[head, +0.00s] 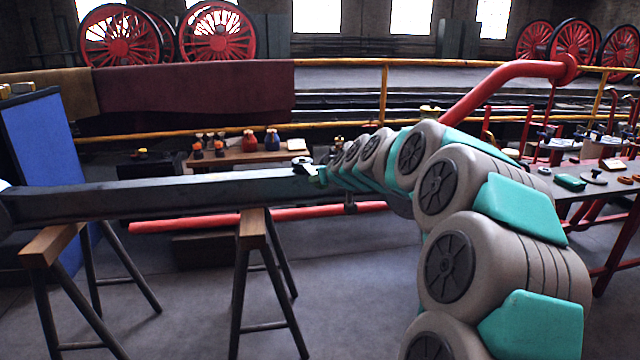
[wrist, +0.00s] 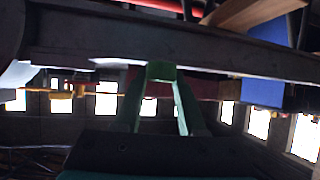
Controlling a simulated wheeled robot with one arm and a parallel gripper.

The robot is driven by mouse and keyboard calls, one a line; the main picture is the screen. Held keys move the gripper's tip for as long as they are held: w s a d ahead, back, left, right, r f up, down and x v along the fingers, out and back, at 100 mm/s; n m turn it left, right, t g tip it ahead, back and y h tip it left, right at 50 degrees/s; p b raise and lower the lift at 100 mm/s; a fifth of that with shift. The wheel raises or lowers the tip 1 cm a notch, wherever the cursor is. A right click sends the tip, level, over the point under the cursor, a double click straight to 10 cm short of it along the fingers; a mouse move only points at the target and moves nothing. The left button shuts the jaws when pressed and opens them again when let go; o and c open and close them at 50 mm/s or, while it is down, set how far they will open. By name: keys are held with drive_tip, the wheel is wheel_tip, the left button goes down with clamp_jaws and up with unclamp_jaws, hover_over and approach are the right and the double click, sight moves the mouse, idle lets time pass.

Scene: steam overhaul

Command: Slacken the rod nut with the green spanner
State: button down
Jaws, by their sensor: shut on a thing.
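A long dark grey rod (head: 170,193) lies level across two trestles in the head view. It also crosses the top of the wrist view (wrist: 190,45). My gripper (head: 318,174) is at the rod's right end, small and partly hidden by my arm. A small dark and pale fitting (head: 302,165) sits on the rod's right end; I cannot make out the nut clearly.
Wooden-topped trestles (head: 252,228) stand under the rod. A blue panel (head: 42,140) is at the left. A low bench (head: 240,157) with bottles is behind the rod. A work table (head: 590,180) with small parts stands right. A yellow rail (head: 384,95) runs behind. Floor in front is clear.

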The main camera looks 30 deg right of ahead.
drive_tip(key=shift+d+b, duration=0.1)
drive_tip(key=shift+b, duration=0.25)
drive_tip(key=shift+d+n+y+b, duration=0.3)
drive_tip(key=shift+d+b, duration=0.1)
drive_tip(key=shift+b, duration=0.65)
drive_tip(key=shift+d+r+n+y+b, duration=0.1)
drive_tip(key=shift+d+n+y+b, duration=0.4)
drive_tip(key=shift+b, duration=0.5)
drive_tip(key=shift+d, duration=0.1)
drive_tip(key=shift+d+n+y+b, duration=0.75)
drive_tip(key=shift+d+b, duration=0.25)
drive_tip(key=shift+b, duration=0.5)
drive_tip(key=shift+w, duration=0.1)
